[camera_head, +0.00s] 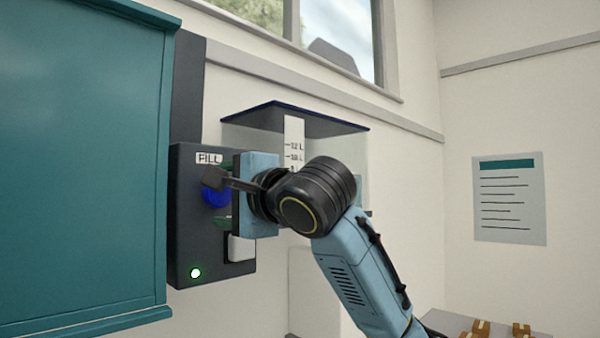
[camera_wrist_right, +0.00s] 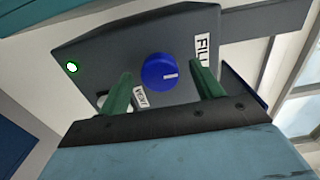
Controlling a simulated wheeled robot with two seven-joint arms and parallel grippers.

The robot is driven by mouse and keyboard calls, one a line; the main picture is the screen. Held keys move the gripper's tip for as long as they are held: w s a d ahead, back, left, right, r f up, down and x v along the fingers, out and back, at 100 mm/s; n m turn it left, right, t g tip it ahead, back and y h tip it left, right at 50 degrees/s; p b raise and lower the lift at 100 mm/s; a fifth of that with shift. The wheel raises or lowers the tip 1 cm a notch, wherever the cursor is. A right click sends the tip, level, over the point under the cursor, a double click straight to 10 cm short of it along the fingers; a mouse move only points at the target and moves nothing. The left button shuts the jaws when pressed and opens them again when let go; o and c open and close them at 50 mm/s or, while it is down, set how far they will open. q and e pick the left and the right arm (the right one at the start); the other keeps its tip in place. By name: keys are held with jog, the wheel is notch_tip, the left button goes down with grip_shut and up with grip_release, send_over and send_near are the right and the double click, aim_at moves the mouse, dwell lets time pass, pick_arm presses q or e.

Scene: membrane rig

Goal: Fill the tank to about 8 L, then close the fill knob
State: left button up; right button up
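The blue fill knob (camera_head: 214,195) sits on a dark panel (camera_head: 195,240) under a FILL label. In the right wrist view the knob (camera_wrist_right: 160,71) has a white pointer mark. My right gripper (camera_head: 226,195) faces the panel, its green fingers (camera_wrist_right: 162,68) apart, one on each side of the knob, with gaps showing. The clear tank (camera_head: 345,145) with a dark blue lid is behind my right arm. Its white scale (camera_head: 294,140) shows 12 L and 10 L; the lower marks and any water level are hidden. My left gripper is not in view.
A green light (camera_head: 195,273) glows low on the panel. A white part (camera_head: 240,248) sits below my gripper. A teal cabinet (camera_head: 80,170) stands close on the left. A notice (camera_head: 510,199) hangs on the right wall, above a table (camera_head: 450,322) with small brown items.

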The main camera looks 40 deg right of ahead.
jog(key=s+d+b, duration=0.1)
jog(key=s, duration=0.7)
jog(key=shift+b, duration=0.3)
dwell(0.7)
